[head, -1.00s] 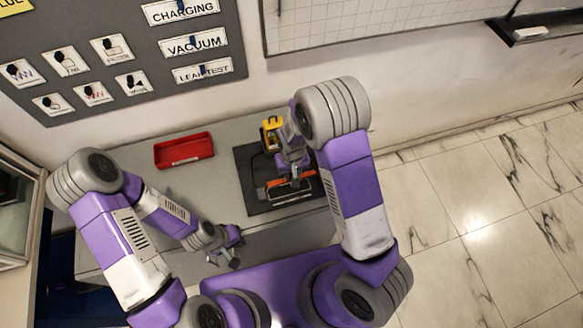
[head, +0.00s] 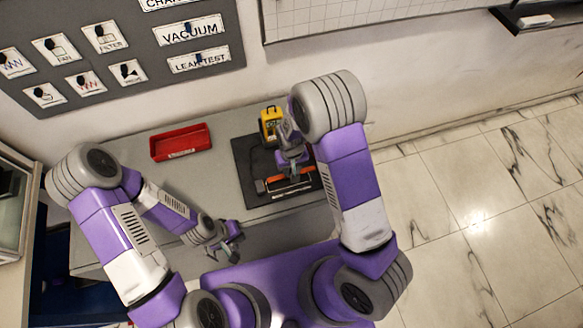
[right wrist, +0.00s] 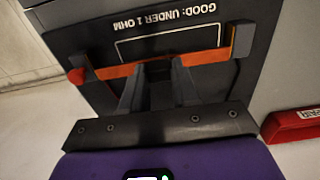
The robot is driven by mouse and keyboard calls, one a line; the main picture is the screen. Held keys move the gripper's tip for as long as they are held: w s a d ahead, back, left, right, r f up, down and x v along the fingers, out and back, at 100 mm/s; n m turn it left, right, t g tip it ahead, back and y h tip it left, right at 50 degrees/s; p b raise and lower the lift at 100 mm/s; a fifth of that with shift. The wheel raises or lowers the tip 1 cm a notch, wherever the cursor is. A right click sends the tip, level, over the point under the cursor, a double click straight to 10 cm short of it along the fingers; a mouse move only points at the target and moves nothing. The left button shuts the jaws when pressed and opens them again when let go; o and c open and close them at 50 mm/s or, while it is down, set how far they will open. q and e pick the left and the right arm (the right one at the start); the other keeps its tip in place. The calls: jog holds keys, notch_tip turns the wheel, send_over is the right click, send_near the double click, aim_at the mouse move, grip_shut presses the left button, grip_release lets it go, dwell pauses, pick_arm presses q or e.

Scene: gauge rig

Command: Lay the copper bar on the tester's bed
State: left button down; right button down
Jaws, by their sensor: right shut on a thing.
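The copper bar (right wrist: 205,58) is an orange strip running across the right wrist view, and it also shows in the head view (head: 300,181). My right gripper (right wrist: 159,66) is shut on the bar near its middle, over the dark tester mat (right wrist: 267,20). Two dark end blocks, left (right wrist: 86,70) and right (right wrist: 242,40), stand by the bar's ends. I cannot tell whether the bar touches them or hangs just above. In the head view my right gripper (head: 292,170) partly hides the bar. My left gripper (head: 230,238) is open and empty at the bench's front edge.
A yellow meter (head: 271,123) stands at the back of the mat. A red tray (head: 181,142) sits on the grey bench to the left. A sign board (head: 110,80) hangs on the wall behind. The bench between tray and mat is clear.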

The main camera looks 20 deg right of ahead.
jog(key=shift+f, duration=0.15)
dwell(0.3)
jog(key=shift+f+b, duration=1.8)
jog(key=shift+f, duration=0.25)
jog(key=shift+c, duration=1.5)
grip_release()
jog(key=shift+r, duration=0.1)
jog(key=shift+r+p, duration=3.05)
jog(key=shift+r, duration=0.95)
